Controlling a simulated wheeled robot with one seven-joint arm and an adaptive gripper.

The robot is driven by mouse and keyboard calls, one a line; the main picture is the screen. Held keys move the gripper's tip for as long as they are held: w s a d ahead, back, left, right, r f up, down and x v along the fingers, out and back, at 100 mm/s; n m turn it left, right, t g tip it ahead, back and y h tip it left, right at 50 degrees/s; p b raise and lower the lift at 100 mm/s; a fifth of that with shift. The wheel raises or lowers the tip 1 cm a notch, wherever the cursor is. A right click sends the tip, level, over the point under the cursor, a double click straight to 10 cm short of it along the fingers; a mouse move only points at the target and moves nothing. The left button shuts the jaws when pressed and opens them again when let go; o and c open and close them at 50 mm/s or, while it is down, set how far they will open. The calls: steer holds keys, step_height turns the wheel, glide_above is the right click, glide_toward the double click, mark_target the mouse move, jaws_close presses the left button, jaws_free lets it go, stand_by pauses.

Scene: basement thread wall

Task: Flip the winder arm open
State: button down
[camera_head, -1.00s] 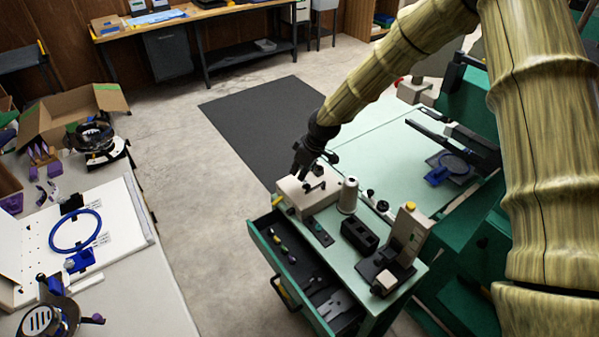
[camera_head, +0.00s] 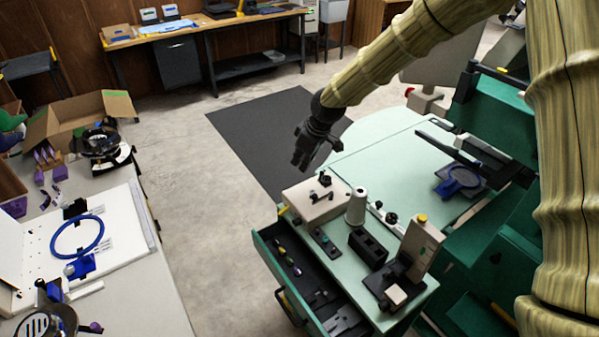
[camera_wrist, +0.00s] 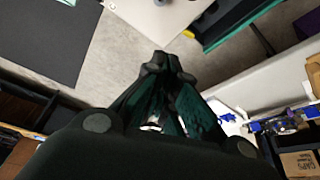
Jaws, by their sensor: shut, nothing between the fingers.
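The winder (camera_head: 316,200) is a beige box with small black fittings at the near left corner of the pale green tabletop. Its small black arm (camera_head: 325,181) sits on top; I cannot tell from here whether it is flipped open. My gripper (camera_head: 301,160) is above and a little behind the winder, apart from it, pointing down. In the wrist view my gripper (camera_wrist: 167,62) shows its dark fingers together with nothing held. A corner of a beige surface shows at the top of the wrist view.
A white thread cone (camera_head: 356,206), a black block (camera_head: 368,246) and a beige upright machine (camera_head: 420,245) stand right of the winder. An open drawer (camera_head: 270,242) juts out in front. Left is a white table with a blue hoop (camera_head: 77,234). Open floor lies between.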

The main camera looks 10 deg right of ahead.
steer(key=shift+b+v, duration=0.35)
steer(key=shift+v, duration=1.35)
steer(key=shift+d, duration=0.2)
